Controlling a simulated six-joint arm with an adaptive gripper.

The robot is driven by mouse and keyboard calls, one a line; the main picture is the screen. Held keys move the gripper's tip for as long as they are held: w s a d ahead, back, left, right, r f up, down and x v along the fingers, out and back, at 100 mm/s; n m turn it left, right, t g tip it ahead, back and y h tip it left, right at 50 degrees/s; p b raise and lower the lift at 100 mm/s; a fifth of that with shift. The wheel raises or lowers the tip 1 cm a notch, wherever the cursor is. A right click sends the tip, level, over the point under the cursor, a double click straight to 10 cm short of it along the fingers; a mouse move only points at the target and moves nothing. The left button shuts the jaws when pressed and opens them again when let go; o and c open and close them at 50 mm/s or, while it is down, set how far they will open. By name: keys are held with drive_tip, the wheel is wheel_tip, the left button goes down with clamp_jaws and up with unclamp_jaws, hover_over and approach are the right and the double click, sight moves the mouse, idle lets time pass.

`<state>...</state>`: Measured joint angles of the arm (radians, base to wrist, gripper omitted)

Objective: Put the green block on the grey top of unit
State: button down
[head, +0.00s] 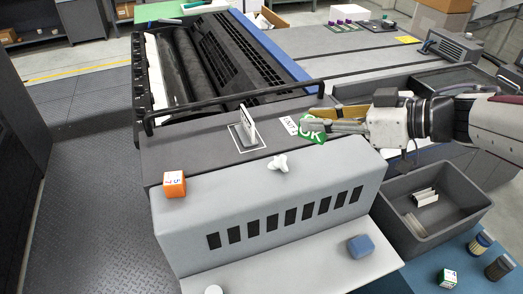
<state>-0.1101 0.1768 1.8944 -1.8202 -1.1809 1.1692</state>
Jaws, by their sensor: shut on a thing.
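A green block (318,137) with white "OK" lettering is between the fingertips of my gripper (325,124), at the right end of the unit. A white part with dark lettering (289,125) shows at its left; I cannot tell whether it belongs to the block. My gripper is shut on the block, reaching in from the right. The fingers hide part of it. The dark grey top of the unit (205,153) lies to the left. I cannot tell whether the block touches the surface below.
An orange block (174,184), a white knob (278,163) and an upright plate (247,128) in a white outline stand on the unit. A black rail (225,105) runs behind. A grey bin (453,228) is at right.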

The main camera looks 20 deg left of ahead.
drive_tip(key=w+a+m+t+h, duration=0.1)
drive_tip(key=w+m+t+h, duration=0.2)
drive_tip(key=w+m+t, duration=0.55)
drive_tip(key=n, duration=0.1)
hover_over(319, 155)
drive_tip(key=shift+g+h, duration=0.35)
drive_tip(key=shift+h, duration=0.05)
drive_tip(key=shift+f, duration=2.5)
drive_tip(key=shift+f, duration=0.1)
drive_tip(key=shift+f, duration=3.05)
drive_tip(key=shift+f, duration=1.9)
drive_tip(key=shift+f, duration=0.2)
